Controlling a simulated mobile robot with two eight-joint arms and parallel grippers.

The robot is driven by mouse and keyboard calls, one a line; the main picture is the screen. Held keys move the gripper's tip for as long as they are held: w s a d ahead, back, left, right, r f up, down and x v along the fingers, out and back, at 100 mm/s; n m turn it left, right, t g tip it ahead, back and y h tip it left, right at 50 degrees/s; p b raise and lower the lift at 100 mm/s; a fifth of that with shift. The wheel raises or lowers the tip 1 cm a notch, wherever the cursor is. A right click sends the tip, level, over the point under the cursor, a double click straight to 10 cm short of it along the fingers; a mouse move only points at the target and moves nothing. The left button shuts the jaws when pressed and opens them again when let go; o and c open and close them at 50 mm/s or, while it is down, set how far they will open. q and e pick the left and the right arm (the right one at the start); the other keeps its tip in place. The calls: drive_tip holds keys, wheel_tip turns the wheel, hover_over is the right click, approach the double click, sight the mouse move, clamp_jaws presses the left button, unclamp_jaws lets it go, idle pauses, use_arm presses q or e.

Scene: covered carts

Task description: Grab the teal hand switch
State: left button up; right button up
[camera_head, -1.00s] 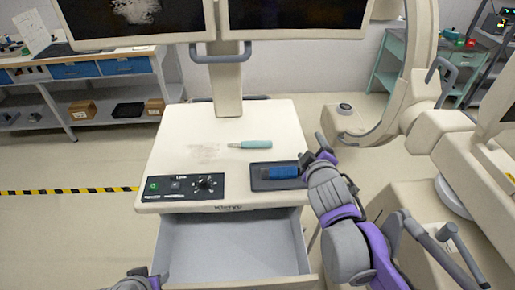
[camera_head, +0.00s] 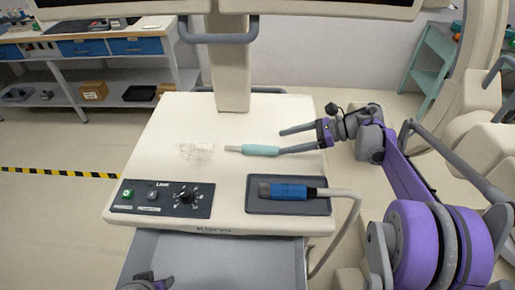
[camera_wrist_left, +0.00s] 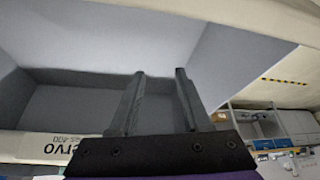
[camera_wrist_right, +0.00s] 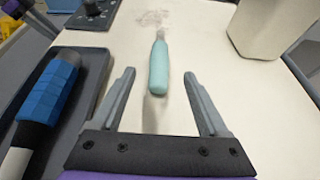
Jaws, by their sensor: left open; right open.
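The teal hand switch (camera_head: 254,150) lies on the cream cart top, with its pale narrow tip pointing left. In the right wrist view the teal hand switch (camera_wrist_right: 159,66) lies ahead of the fingertips, centred between them. My right gripper (camera_head: 282,142) is open, and its fingers point left at the thick end of the switch. The same gripper (camera_wrist_right: 160,78) shows empty in its own wrist view. My left gripper (camera_wrist_left: 160,72) is open and empty by the grey drawer (camera_wrist_left: 75,105). Only a bit of the left arm shows at the bottom of the head view.
A blue-gripped handle with a cable (camera_head: 290,192) lies in a dark tray (camera_head: 258,208) near the cart's front right. A control panel (camera_head: 160,198) is at the front left. The cart's column (camera_head: 230,85) rises behind.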

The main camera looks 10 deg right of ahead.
sight(257, 146)
drive_tip(key=x, duration=1)
drive_tip(key=shift+r, duration=0.2)
clamp_jaws()
